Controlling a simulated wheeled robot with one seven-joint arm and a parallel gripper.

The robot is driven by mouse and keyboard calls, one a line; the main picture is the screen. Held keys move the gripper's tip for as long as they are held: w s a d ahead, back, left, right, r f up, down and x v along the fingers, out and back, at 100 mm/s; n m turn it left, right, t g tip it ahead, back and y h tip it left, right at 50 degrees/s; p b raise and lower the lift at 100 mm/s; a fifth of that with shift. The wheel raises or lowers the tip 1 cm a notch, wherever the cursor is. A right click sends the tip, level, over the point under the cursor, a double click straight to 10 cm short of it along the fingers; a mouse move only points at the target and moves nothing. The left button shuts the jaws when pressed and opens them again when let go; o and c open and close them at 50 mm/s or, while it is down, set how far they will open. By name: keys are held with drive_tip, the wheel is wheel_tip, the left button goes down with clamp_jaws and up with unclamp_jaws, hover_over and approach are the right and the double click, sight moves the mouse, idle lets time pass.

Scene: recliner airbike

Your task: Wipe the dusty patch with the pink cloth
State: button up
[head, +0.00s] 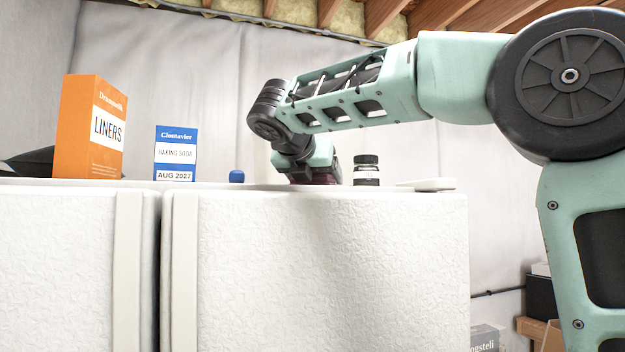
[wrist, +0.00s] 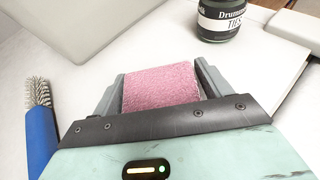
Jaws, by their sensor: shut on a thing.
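My gripper (wrist: 161,88) points down at the white top of the fridge-like appliance (head: 330,260) and is shut on the pink cloth (wrist: 160,86), a folded fuzzy pad between its two fingers. In the head view the cloth (head: 324,178) shows as a dark pink edge under my gripper (head: 312,182), low at the top surface. I cannot tell whether it touches the surface. I cannot make out the dusty patch in either view; the low head camera hardly sees the top.
A dark jar (head: 366,170) stands just right of my gripper. A blue-handled brush (wrist: 40,125) lies to the left in the wrist view. A baking soda box (head: 175,153) and an orange liners box (head: 92,127) stand farther left. A flat pale piece (head: 428,184) lies near the right edge.

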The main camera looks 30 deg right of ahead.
drive_tip(key=shift+s+a, duration=0.1)
drive_tip(key=shift+s, duration=0.4)
drive_tip(key=shift+w+d+p, duration=0.2)
drive_tip(key=shift+w+p, duration=0.25)
drive_tip(key=shift+w, duration=1.1)
drive_tip(key=shift+s+a+b, duration=0.2)
drive_tip(key=shift+s+b, duration=0.2)
drive_tip(key=shift+s, duration=1.2)
drive_tip(key=shift+w+d+p, duration=0.2)
drive_tip(key=shift+w+p, duration=0.2)
drive_tip(key=shift+w, duration=1.25)
drive_tip(key=shift+s+a+f+b, duration=0.1)
drive_tip(key=shift+s+b, duration=0.35)
drive_tip(key=shift+s, duration=0.55)
drive_tip(key=shift+s+a, duration=0.15)
drive_tip(key=shift+s, duration=0.4)
